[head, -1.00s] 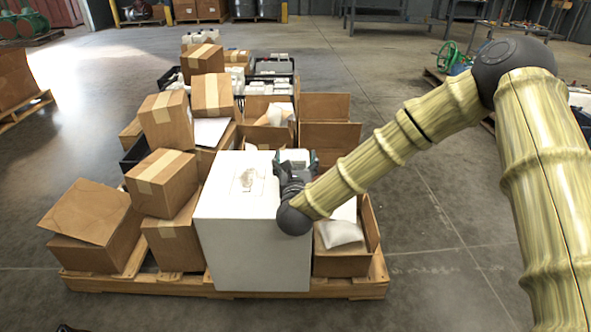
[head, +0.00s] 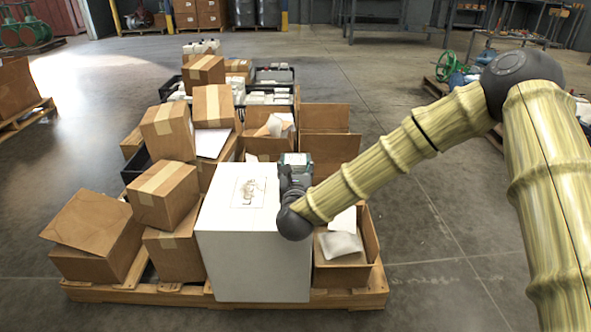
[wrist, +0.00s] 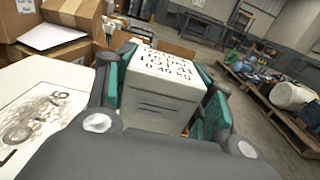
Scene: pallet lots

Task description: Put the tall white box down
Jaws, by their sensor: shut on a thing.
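The tall white box, as I take it, is the pale box (wrist: 165,98) between my gripper's teal-padded fingers in the wrist view. It has dark handwriting on its top face. My gripper (head: 296,168) is shut on it beside the right edge of a large white carton (head: 255,262). In the head view only a bit of the held box shows above the gripper. Its lower end is hidden, so I cannot tell whether it touches anything below. The large carton's marked top also shows at left in the wrist view (wrist: 35,125).
A wooden pallet (head: 345,299) carries the large carton and several brown cartons (head: 165,195) stacked at left. An open carton (head: 345,270) with white packets stands right of the large carton. Another open carton (head: 329,148) stands behind.

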